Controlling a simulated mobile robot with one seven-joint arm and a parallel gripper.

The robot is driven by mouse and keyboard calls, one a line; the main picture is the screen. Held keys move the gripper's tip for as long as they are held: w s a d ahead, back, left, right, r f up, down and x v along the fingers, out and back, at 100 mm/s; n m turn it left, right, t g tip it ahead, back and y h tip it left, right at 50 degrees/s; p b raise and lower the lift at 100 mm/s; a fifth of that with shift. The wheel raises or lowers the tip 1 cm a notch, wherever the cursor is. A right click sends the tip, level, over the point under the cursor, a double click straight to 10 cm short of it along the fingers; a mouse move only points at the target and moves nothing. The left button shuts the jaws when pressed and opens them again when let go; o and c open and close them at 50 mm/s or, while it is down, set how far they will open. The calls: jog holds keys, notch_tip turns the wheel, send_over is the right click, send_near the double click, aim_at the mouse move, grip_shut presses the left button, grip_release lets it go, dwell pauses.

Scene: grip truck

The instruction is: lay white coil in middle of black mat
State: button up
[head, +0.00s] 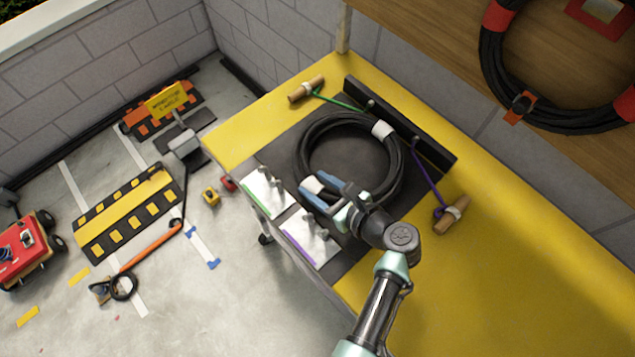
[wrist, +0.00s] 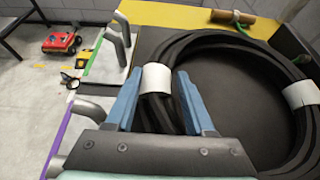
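The coil (head: 300,150) is a black cable ring with white bands; it also shows in the wrist view (wrist: 215,42). It appears to lie on the black mat (head: 352,150), toward the dark rail, with bare mat inside the ring. My gripper (head: 322,190) is at the coil's near left side, by a white band. In the wrist view its two blue fingers (wrist: 158,75) stand either side of the cable bundle and the band. I cannot tell whether both fingers press on the cable or whether it is lifted slightly.
The yellow bench top (head: 480,270) is clear at right. A dark rail (head: 430,145) edges the mat, with wooden toggles (head: 306,89) (head: 451,215) on cords. Metal-handled plates (head: 310,236) (head: 265,192) line the mat's left edge. Another coil (head: 492,65) hangs on the wall.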

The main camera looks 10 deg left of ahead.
jog(key=o, duration=0.4)
jog(key=shift+s+f, duration=0.15)
jog(key=shift+f, duration=0.1)
jog(key=v, duration=1.3)
jog(key=shift+r, duration=0.3)
